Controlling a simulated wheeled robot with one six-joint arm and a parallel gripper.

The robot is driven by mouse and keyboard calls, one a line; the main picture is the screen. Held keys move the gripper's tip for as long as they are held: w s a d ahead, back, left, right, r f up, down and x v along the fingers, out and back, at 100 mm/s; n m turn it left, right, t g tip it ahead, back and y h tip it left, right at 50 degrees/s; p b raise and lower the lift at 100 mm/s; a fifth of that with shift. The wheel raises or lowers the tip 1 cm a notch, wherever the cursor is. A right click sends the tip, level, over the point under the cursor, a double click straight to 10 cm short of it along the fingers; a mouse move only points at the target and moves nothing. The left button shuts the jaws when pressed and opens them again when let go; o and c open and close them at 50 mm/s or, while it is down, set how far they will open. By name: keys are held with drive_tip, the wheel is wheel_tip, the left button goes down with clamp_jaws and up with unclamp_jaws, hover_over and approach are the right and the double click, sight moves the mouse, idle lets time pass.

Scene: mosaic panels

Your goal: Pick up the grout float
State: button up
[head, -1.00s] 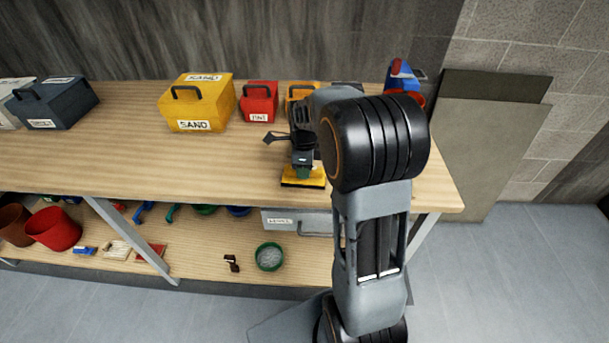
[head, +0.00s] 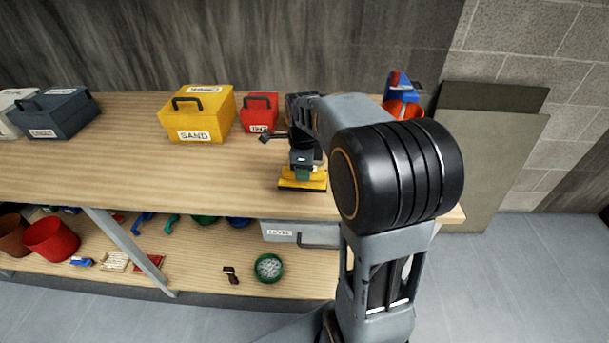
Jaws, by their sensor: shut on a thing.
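The grout float has a yellow base (head: 303,184) and a green grip. It is at the right part of the wooden workbench top (head: 200,165), near the front edge, with its base facing down. My gripper (head: 302,171) is over it, pointing down, and is shut on the green grip, which is mostly hidden by the fingers. I cannot tell if the base touches the bench or hangs just above it.
Behind stand a yellow SAND box (head: 198,118), a red box (head: 258,113) and a dark box (head: 58,115). A blue-and-orange thing (head: 402,105) stands at the back right. The lower shelf holds several tools and pots. The bench's middle is clear.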

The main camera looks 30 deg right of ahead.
drive_tip(key=s+a+r+b, duration=0.1)
drive_tip(key=s+a+r, duration=0.4)
drive_tip(key=s, duration=0.5)
wheel_tip(320, 180, up, 2)
drive_tip(key=shift+a+r, duration=0.1)
drive_tip(key=shift+a, duration=0.2)
drive_tip(key=shift+s, duration=0.1)
